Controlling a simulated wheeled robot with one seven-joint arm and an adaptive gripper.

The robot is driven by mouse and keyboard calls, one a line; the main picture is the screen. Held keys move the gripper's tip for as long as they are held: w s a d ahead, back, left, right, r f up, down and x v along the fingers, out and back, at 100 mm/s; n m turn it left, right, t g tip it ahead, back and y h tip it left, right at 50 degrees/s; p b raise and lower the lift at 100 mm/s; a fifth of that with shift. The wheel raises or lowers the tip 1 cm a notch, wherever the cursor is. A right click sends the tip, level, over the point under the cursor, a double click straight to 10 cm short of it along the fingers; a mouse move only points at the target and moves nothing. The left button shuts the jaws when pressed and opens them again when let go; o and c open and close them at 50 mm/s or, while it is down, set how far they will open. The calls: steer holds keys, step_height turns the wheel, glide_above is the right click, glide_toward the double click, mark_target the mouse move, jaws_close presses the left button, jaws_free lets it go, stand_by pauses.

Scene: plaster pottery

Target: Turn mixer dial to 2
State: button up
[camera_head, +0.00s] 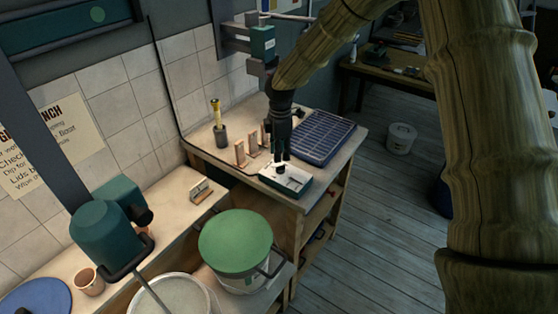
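A small control box (297,187) with a pale top face and dark green sides sits at the front edge of the bench. A dark round dial (281,169) stands on its top face. My gripper (281,158) points straight down at the dial, with its fingertips at or just above it. The view is too small to tell whether the fingers touch the dial or how far apart they are. The dial's markings and pointer cannot be read. A teal mixer head (104,236) with a metal shaft reaching down into a pale bucket (176,294) is at the lower left.
Several small upright stands (253,145) and a cup holding a tool (220,135) are left of my gripper. A blue ribbed tray (321,137) lies close on the right. A green-lidded bucket (236,241) stands in front. The floor (375,220) at right is open.

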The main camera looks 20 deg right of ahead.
mark_target(279, 171)
steer(key=shift+s+f, duration=0.1)
steer(key=shift+f, duration=0.4)
steer(key=f, duration=0.1)
steer(key=w+f+p, duration=0.1)
steer(key=f, duration=0.1)
steer(key=w+f, duration=0.1)
steer(key=f, duration=0.1)
steer(key=shift+w, duration=0.25)
steer(key=shift+f, duration=0.25)
steer(key=shift+s+f+p, duration=0.1)
steer(key=shift+s+p, duration=0.1)
steer(key=shift+p, duration=0.1)
steer(key=shift+s, duration=0.55)
steer(key=shift+o, duration=0.2)
steer(key=shift+w+f, duration=0.35)
steer(key=shift+w, duration=0.15)
steer(key=shift+s+r, duration=0.15)
steer(key=shift+r, duration=0.1)
jaws_close()
